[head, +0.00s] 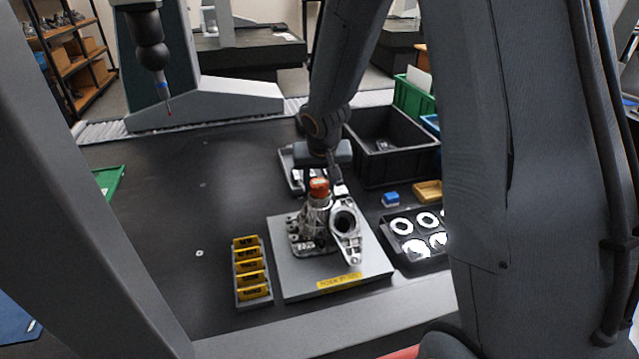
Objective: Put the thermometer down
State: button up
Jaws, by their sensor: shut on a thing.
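My gripper (335,178) is over the back of a grey plate (300,284) with a yellow label. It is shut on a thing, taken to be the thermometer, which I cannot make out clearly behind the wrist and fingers. An orange-red round piece (319,188) shows just left of the fingers, above a silvery metal casting (316,222) on the plate. I cannot tell whether this piece is part of the held thing or rests on the casting.
A rack with yellow blocks (251,268) stands left of the plate. A black tray of white rings (407,252), a blue block (391,199) and a yellow tray (428,191) are to the right. A black bin (372,166) is behind. A probe (163,92) hangs at left. The table's left middle is clear.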

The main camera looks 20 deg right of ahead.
jog(key=shift+f, duration=0.1)
jog(key=o, duration=1.1)
jog(key=d+v, duration=0.1)
jog(key=v, duration=1.1)
jog(key=s+f+g, duration=0.1)
jog(key=s+f, duration=0.1)
jog(key=s, duration=0.4)
jog(key=s+f+n+g, duration=0.1)
jog(key=s+f, duration=0.2)
jog(key=s, duration=0.3)
jog(key=s+f+n+g, duration=0.1)
jog(key=s+f, duration=0.1)
jog(key=s, duration=0.4)
jog(key=shift+a+f+y+b, duration=0.1)
jog(key=shift+f+y+b, duration=0.15)
jog(key=shift+y+b, duration=0.15)
